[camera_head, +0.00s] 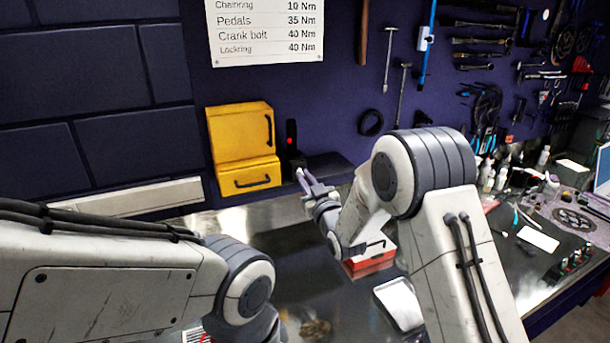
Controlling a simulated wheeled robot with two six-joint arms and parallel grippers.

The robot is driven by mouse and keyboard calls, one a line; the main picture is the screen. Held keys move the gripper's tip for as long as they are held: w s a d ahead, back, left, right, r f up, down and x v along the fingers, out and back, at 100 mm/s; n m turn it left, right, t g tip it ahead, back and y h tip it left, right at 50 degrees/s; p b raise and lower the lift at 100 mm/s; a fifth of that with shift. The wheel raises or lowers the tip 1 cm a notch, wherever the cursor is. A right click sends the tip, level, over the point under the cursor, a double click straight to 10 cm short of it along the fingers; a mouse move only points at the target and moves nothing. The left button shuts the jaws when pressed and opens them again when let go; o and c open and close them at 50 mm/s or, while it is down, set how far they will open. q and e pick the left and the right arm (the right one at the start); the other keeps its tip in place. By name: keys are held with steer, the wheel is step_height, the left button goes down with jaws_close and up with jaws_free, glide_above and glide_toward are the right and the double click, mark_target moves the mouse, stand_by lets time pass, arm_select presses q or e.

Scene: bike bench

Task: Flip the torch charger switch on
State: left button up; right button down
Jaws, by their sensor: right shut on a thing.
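A black upright torch (291,135) with a small red light stands at the back of the bench, beside the yellow cases. It seems to sit in its charger, whose base and switch I cannot make out behind my right gripper. My right gripper (308,182) is just in front of and below the torch, fingers pointing toward the wall. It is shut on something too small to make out. My left arm comes in from the left, but its gripper is out of view.
Two stacked yellow cases (240,147) stand left of the torch. A dark shelf (330,165) lies to its right. A red and white box (371,257) and a pale tray (399,302) are on the bench below my right arm. Bottles and small parts crowd the right side.

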step_height(320, 180, up, 3)
steer(key=g+h+p, duration=0.1)
steer(key=g+p, duration=0.1)
steer(key=p, duration=0.1)
steer(key=g+h+p, duration=0.1)
steer(key=g+p, duration=0.2)
steer(key=p, duration=0.1)
steer(key=shift+w+f, duration=0.1)
steer(key=shift+w, duration=0.05)
steer(key=shift+w+a+g+h+p, duration=0.1)
steer(key=shift+g+h+p, duration=0.2)
steer(key=shift+g+p, duration=0.7)
steer(key=c, duration=0.9)
jaws_free()
steer(key=shift+f, duration=0.1)
steer(key=shift+c, duration=0.2)
steer(key=b+v, duration=0.3)
steer(key=v, duration=0.7)
steer(key=shift+s, duration=0.3)
